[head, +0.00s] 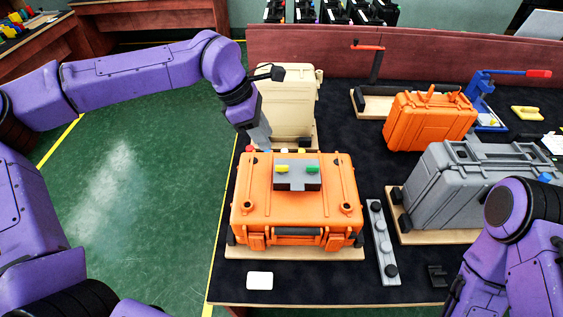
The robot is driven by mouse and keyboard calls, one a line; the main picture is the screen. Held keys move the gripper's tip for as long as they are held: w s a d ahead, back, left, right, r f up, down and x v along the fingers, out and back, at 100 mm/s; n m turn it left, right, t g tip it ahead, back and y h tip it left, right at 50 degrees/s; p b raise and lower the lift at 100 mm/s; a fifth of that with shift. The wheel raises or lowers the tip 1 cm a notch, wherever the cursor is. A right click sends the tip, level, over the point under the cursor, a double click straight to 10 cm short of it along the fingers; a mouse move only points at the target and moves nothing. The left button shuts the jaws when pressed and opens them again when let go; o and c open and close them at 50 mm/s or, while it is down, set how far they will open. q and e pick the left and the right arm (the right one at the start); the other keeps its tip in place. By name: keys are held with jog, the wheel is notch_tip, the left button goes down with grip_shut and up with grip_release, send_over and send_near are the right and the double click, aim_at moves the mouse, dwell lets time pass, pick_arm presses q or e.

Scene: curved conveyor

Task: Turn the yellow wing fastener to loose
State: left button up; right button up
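A small yellow wing-shaped piece (281,168) sits on the left of a grey block (297,184) on top of the closed orange case (258,205). It looks like the yellow wing fastener. A similar green piece (312,168) sits on the right of the block. My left gripper (262,138) points down at the back left of this case, behind and left of the yellow piece and apart from it. Its fingers look close together, but whether they are shut is unclear. My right arm is at the lower right; its gripper is not in view.
A beige case (290,100) stands behind the orange case. A grey case (450,185) and another orange case (430,122) are to the right. A grey strip with dark knobs (381,240) and a white card (260,281) lie on the dark table (325,285).

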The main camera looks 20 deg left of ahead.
aim_at(282, 166)
pick_arm(q)
jog(key=x, duration=0.3)
jog(key=p+x, duration=0.1)
jog(key=x, duration=0.2)
jog(key=p+x, duration=0.1)
jog(key=x, duration=0.2)
jog(key=shift+a+f, duration=0.15)
jog(key=shift+f, duration=0.3)
jog(key=shift+w+d+f, duration=0.2)
jog(key=shift+d+f, duration=0.05)
jog(key=shift+f, duration=0.3)
grip_shut()
